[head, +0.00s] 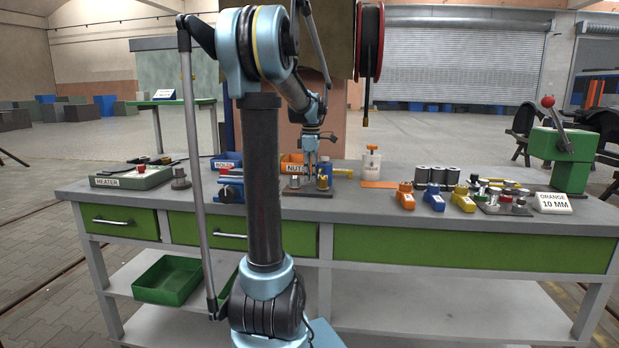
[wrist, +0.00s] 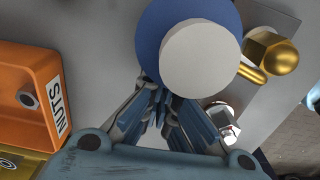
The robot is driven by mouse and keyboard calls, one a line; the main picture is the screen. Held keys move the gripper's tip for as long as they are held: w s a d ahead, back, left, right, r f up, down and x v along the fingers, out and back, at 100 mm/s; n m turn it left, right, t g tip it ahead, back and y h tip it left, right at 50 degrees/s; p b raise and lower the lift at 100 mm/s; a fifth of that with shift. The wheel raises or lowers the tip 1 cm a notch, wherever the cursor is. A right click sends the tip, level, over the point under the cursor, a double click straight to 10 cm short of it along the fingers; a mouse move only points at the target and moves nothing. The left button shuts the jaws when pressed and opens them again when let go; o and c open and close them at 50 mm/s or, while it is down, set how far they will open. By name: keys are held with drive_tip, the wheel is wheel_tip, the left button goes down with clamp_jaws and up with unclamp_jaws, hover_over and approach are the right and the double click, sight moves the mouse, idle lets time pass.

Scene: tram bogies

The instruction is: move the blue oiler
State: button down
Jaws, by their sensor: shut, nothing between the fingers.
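The blue oiler appears to be the small blue cylinder (head: 326,170) at the back middle of the bench. In the wrist view it seems to be the round blue body (wrist: 149,36) with a pale round top, seen from above. My gripper (head: 311,164) points down just left of it; in the wrist view the fingers (wrist: 160,88) are together and empty, their tips close to its near edge. I cannot tell whether they touch it. A brass part (wrist: 272,52) and a shiny metal nut (wrist: 222,118) lie to its right on a plate.
An orange bin marked NUTS (wrist: 30,95) stands left of my gripper. A blue vise (head: 230,187) is further left. The bench front (head: 370,205) has some clear room.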

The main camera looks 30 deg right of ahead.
drive_tip(key=w+a, duration=0.2)
drive_tip(key=a, duration=0.1)
drive_tip(key=shift+w+a, duration=0.2)
drive_tip(key=shift+w, duration=0.05)
wheel_tip(320, 180, up, 10)
drive_tip(key=shift+s+d, duration=0.1)
drive_tip(key=shift+s, duration=0.05)
